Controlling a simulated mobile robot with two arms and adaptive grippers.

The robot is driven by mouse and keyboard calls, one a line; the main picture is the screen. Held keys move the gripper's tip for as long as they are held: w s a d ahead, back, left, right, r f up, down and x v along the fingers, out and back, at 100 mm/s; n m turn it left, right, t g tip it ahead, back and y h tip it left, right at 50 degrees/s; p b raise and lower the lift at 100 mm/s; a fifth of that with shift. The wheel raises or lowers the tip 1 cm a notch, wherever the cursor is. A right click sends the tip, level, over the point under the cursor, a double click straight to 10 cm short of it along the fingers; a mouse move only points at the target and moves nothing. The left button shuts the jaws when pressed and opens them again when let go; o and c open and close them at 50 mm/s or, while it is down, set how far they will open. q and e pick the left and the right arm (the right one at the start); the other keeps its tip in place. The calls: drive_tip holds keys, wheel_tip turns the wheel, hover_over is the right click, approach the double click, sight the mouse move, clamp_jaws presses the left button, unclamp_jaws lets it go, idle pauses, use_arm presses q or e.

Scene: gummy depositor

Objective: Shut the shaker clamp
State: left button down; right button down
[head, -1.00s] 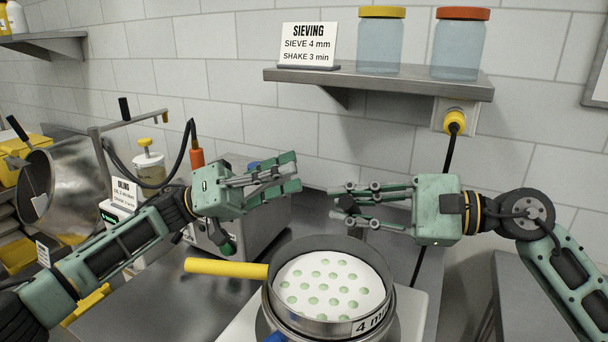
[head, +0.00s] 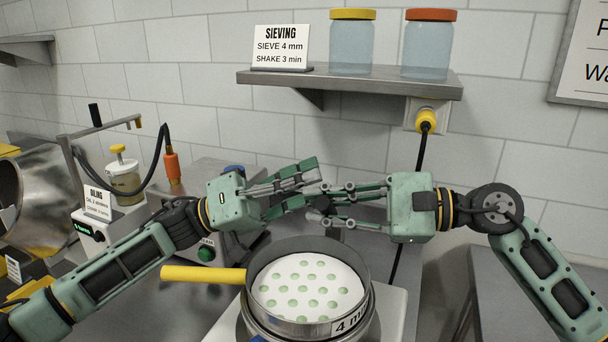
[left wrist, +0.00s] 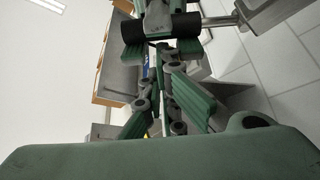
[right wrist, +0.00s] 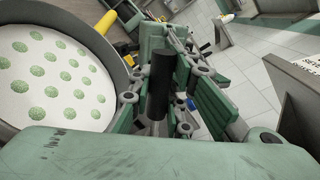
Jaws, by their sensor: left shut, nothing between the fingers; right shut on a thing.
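My right gripper (head: 316,205) is shut on a black cylindrical grip, which stands between its green pads in the right wrist view (right wrist: 160,85). A black grip on a grey rod also shows at the top of the left wrist view (left wrist: 160,27). I take it to be the clamp's handle; its base is hidden. My left gripper (head: 314,177) is shut and empty, its fingertips close against or overlapping the right gripper's fingers. Whether they touch is unclear. Both are just behind the round metal sieve (head: 365,262), which holds green gummies on white and has a "4 mm" label.
The sieve's yellow handle (head: 203,274) sticks out left, below my left gripper. A wall shelf (head: 350,82) with two jars and a sign is above. An oiling unit (head: 98,232) with a bottle stands left. A plugged cable (head: 425,150) hangs behind my right arm.

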use_arm(q)
drive_tip(key=shift+s+f, duration=0.55)
use_arm(e)
drive_tip(key=shift+w, duration=0.1)
drive_tip(key=c, duration=1.6)
unclamp_jaws()
drive_tip(key=shift+r, duration=0.1)
drive_tip(key=shift+c, duration=0.2)
